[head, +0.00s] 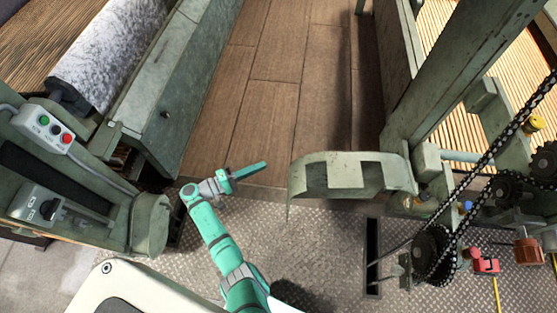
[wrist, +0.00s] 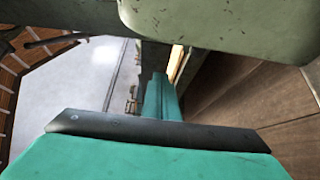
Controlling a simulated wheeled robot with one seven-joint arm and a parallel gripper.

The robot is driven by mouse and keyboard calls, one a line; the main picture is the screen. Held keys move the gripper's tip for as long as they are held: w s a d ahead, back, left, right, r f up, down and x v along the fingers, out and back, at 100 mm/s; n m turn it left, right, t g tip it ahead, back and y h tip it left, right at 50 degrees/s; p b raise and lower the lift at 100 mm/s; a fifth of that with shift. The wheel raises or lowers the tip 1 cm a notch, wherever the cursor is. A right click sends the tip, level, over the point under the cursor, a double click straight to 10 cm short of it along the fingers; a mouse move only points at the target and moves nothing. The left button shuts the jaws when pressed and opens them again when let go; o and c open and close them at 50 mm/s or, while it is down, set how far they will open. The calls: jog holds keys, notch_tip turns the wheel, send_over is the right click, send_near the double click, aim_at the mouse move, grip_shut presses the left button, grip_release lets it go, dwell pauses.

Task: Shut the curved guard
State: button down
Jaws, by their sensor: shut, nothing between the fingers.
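The curved guard (head: 328,170) is a worn grey-green bent plate with cut-outs. In the head view it stands swung out to the left from the machine frame at right, its free end over the edge of the tread plate. My gripper (head: 264,166) is teal, shut and empty. It lies left of the guard's free end, apart from it in the picture, and points right. In the wrist view my shut gripper (wrist: 158,90) reaches forward, and a pale green rounded panel (wrist: 225,28) hangs across the top; I cannot tell whether that is the guard.
Chains and sprockets (head: 434,252) sit on the machine at right, below and beside the guard's mount. A control box with buttons (head: 47,128) and a fabric roll (head: 110,55) are at left. The tread-plate floor (head: 310,255) between is mostly clear, with a dark slot (head: 373,258).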

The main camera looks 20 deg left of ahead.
jog(key=w+d, duration=0.4)
jog(key=d, duration=0.4)
jog(key=shift+w+d, duration=0.15)
dwell(0.5)
